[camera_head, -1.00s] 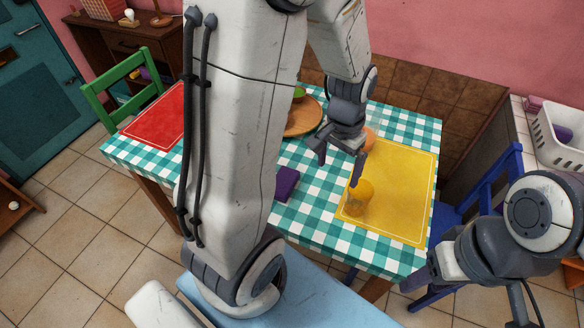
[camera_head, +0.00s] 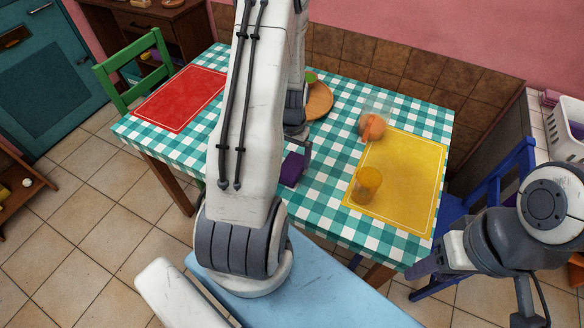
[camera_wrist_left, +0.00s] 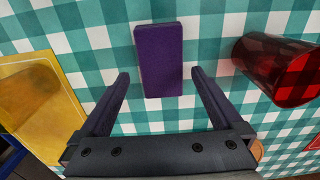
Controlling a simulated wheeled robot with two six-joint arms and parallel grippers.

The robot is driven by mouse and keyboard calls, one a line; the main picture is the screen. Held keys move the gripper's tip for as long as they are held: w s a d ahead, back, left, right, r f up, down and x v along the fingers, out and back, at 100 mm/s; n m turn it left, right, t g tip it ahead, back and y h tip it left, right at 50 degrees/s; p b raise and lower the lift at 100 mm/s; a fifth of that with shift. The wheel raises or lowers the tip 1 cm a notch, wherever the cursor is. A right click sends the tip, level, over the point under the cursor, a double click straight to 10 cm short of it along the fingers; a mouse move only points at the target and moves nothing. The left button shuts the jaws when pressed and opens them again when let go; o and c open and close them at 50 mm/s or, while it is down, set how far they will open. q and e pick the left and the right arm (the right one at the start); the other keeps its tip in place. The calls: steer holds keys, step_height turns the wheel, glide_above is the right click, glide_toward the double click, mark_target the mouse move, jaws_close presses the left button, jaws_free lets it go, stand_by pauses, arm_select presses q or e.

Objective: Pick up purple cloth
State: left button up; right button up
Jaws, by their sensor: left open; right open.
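The purple cloth (camera_head: 291,169) is a small flat dark block on the checked tablecloth, just right of my left arm in the head view. In the left wrist view the purple cloth (camera_wrist_left: 159,58) lies upright in the picture, ahead of and between my left fingers. My left gripper (camera_wrist_left: 160,74) is open and empty there, its fingers on either side of the cloth's lower end and apart from it. In the head view my left gripper (camera_head: 302,150) is mostly hidden behind my arm. My right gripper (camera_head: 422,268) is open, seen edge-on near the table's front right corner.
A yellow cup (camera_head: 365,184) stands on a yellow mat (camera_head: 410,180). A clear vessel with something orange (camera_head: 372,126) is behind it. A red cup (camera_wrist_left: 280,68) is right of the cloth in the wrist view. A red mat (camera_head: 180,98) and wooden plate (camera_head: 319,100) lie further off.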

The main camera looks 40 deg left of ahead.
mark_target(292, 166)
arm_select(q)
steer(key=shift+a+f, duration=0.1)
steer(key=shift+f, duration=1.75)
steer(key=c, duration=1.3)
steer(key=shift+c, duration=0.2)
steer(key=shift+r, duration=0.5)
steer(key=r, duration=0.3)
steer(key=shift+s+d+r, duration=0.1)
steer(key=shift+d+r, duration=0.15)
steer(key=shift+r, duration=0.05)
steer(key=s+d+r+b, duration=0.1)
steer(key=s+d+r, duration=0.5)
steer(key=d, duration=0.3)
steer(key=shift+s+r, duration=0.25)
